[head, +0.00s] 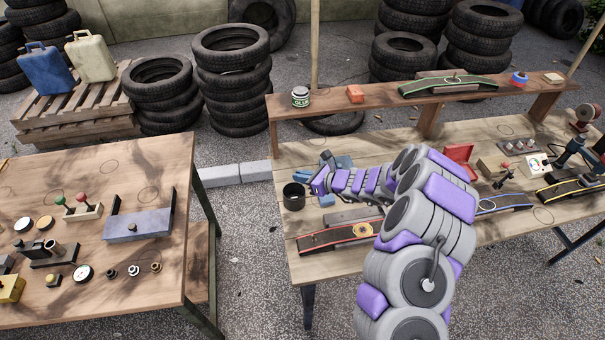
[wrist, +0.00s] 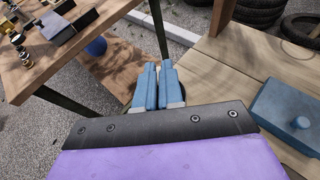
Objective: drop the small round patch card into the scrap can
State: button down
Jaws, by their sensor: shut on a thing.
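The scrap can appears to be the open black can (head: 293,198) at the near left end of the right bench. My gripper (head: 302,175) is just above and behind its rim in the head view, pointing left. In the wrist view the two blue fingers (wrist: 158,68) are close together, nearly parallel, above the bench's left edge. Dark bits of what looks like the can's rim (wrist: 183,92) show beside them; the fingers hide the rest. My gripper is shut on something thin.
A blue lidded box (wrist: 292,122) with a knob lies right of my gripper in the wrist view. A red-edged curved strip (head: 338,237) lies in front of my arm. A gap separates the right bench from the left table (head: 160,165). A raised shelf (head: 385,98) runs behind.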

jog(key=shift+f, duration=0.35)
jog(key=shift+r, duration=0.1)
jog(key=c, duration=1.2)
grip_release()
jog(key=p+v, duration=0.3)
jog(key=v, duration=1.4)
jog(key=shift+s+d, duration=0.1)
jog(key=shift+d, duration=0.15)
